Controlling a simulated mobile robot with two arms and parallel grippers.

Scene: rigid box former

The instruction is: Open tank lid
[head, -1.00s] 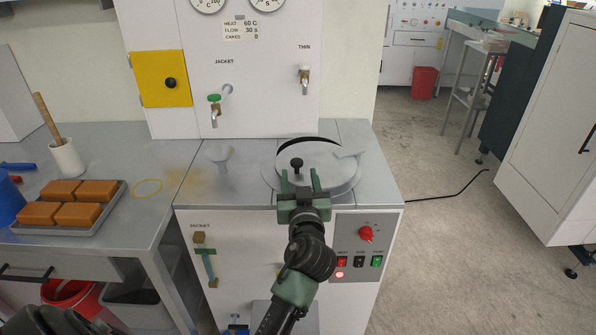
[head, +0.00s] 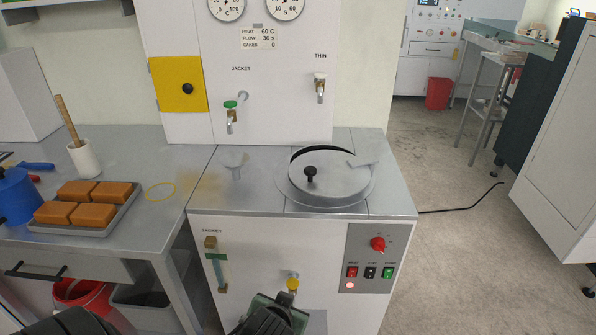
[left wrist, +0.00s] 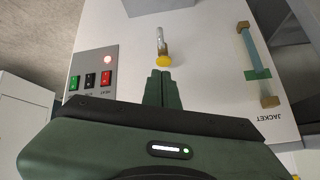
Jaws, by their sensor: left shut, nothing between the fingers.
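The round grey tank lid (head: 335,186) with a black knob (head: 310,174) lies on the tank top in the head view. A dark crescent gap shows along its back left edge. My left gripper (left wrist: 163,76) is shut and empty in the left wrist view, low before the machine's front panel, close to the yellow-handled tap (left wrist: 164,61). In the head view only its back (head: 272,314) shows at the bottom edge, well below the lid; its fingertips are hidden there. My right gripper is in neither view.
A grey funnel-like fitting (head: 235,165) stands left of the lid. The green-handled jacket tap (head: 230,112) and the thin tap (head: 319,88) hang from the back panel. A control panel (head: 369,258) with a red knob is on the front. A tray of brown blocks (head: 125,219) lies left.

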